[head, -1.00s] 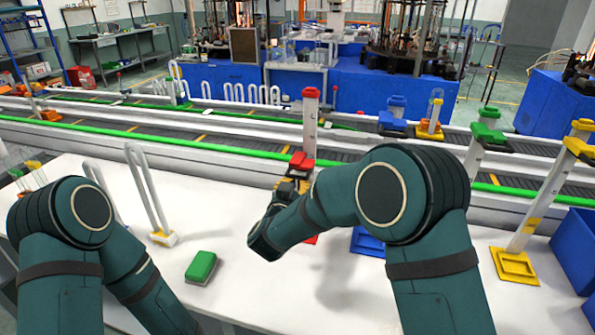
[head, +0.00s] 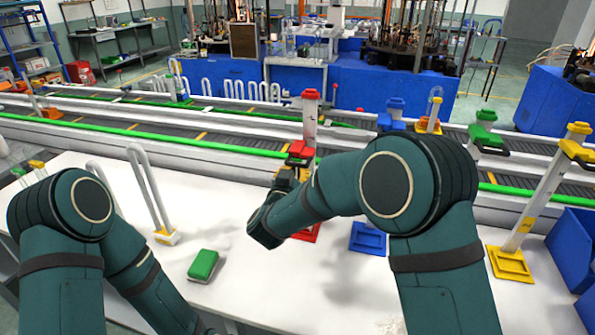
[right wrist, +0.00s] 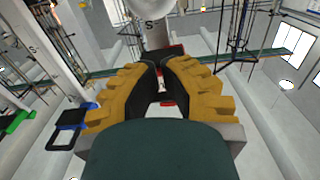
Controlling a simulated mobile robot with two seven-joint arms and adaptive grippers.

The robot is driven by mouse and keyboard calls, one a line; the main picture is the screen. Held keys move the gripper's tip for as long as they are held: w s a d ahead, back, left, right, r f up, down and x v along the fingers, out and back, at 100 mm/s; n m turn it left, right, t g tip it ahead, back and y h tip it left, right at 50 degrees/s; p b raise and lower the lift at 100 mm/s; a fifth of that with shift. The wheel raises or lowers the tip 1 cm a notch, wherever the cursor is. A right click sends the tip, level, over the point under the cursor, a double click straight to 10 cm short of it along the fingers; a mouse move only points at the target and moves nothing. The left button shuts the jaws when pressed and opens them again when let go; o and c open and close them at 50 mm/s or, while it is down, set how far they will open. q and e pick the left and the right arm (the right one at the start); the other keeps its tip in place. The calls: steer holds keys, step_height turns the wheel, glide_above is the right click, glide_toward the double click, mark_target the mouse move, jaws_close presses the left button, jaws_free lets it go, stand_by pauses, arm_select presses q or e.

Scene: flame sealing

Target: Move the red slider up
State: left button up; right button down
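The red slider (head: 299,150) sits on a white upright post (head: 310,125) with a red cap (head: 311,94) and a red base (head: 306,233). It is in the upper half of the post, below the cap. My right gripper (head: 293,170) is just below and in front of it, partly hidden by my forearm. In the right wrist view its yellow fingers (right wrist: 160,70) come close together at the slider's dark handle, with a bit of red (right wrist: 177,50) behind them. The exact contact is hidden. My left gripper is not visible in the head view.
Posts with blue (head: 391,122), green (head: 484,135) and yellow (head: 577,150) sliders stand to the right. A green block (head: 203,265) lies on the white table (head: 250,190). A looped white tube (head: 148,190) stands left. A conveyor runs behind. A blue bin (head: 572,240) is at right.

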mark_target(296, 164)
steer(key=shift+r+p, duration=1)
steer(key=shift+r, duration=0.7)
steer(key=shift+r+p, duration=2.35)
steer(key=shift+r, duration=1.1)
steer(key=shift+f+b, duration=0.65)
steer(key=shift+f, duration=0.25)
steer(key=v, duration=1)
steer(key=shift+b, duration=0.4)
